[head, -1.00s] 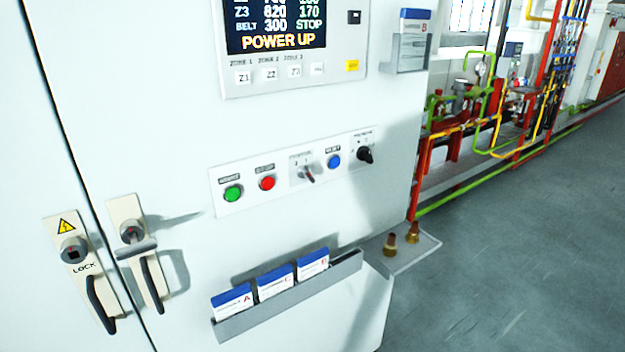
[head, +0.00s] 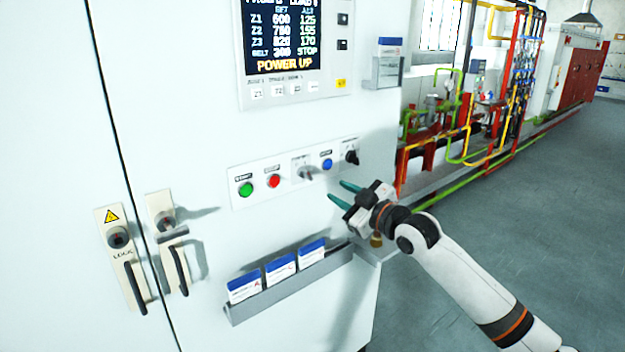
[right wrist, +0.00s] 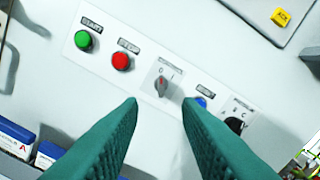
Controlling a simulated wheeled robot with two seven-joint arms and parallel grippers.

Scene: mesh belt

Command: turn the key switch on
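The key switch (head: 305,174) is a small grey piece in the middle of the white button strip on the cabinet, between the red and blue buttons. My right gripper (head: 341,192) is open and empty, a little below and right of the key switch. In the right wrist view its green fingers (right wrist: 160,102) point at the panel, apart, with the switch beyond the gap. My left gripper is not in view.
Beside it are a green button (head: 246,189), a red button (head: 273,181), a blue button (head: 327,164) and a black knob (head: 351,157). A card rack (head: 290,287) juts out below. The display (head: 281,37) is above. Door handles (head: 178,270) are at left.

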